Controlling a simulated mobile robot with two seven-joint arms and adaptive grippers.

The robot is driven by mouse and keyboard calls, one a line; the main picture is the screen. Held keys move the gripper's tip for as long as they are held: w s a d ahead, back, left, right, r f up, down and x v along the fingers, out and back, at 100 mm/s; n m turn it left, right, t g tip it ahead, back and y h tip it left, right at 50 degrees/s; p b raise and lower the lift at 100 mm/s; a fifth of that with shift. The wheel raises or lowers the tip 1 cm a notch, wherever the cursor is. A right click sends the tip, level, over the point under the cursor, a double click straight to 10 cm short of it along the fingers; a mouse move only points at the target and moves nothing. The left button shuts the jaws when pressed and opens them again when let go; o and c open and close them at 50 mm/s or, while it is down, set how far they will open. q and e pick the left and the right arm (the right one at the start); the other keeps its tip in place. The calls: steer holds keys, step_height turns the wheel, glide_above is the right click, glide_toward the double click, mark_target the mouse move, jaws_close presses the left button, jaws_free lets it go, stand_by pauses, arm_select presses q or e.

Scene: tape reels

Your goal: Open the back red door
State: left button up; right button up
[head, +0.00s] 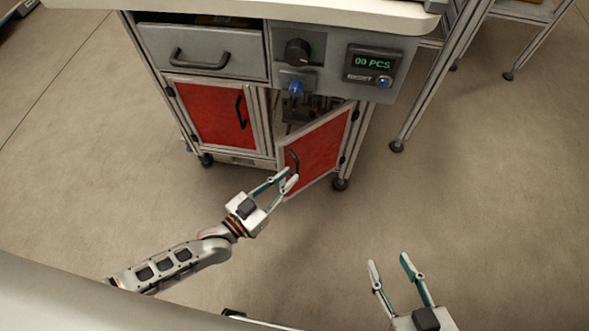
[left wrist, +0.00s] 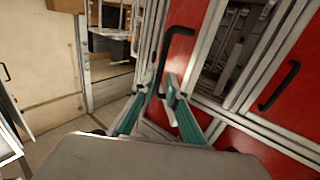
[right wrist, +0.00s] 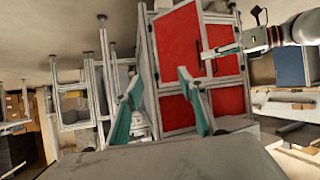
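The cart has two red doors. In the head view the right red door (head: 318,145) stands ajar, swung out on its right-hand hinges, with a dark interior showing behind it. Its black handle (head: 293,162) is near its free edge. The left red door (head: 220,113) is closed. My left gripper (head: 289,175) is at the ajar door's handle, with its fingers partly apart. In the left wrist view the handle (left wrist: 177,50) runs down to between the fingertips; contact is unclear. My right gripper (head: 388,260) is open and empty, away from the cart.
Above the doors are a grey drawer (head: 212,52), slightly open, and a control panel (head: 340,55) with a knob and display. A metal-framed table (head: 440,75) stands at right. The floor in front of the ajar door is clear.

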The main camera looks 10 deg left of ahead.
arm_select(q)
steer(key=shift+v, duration=1.6)
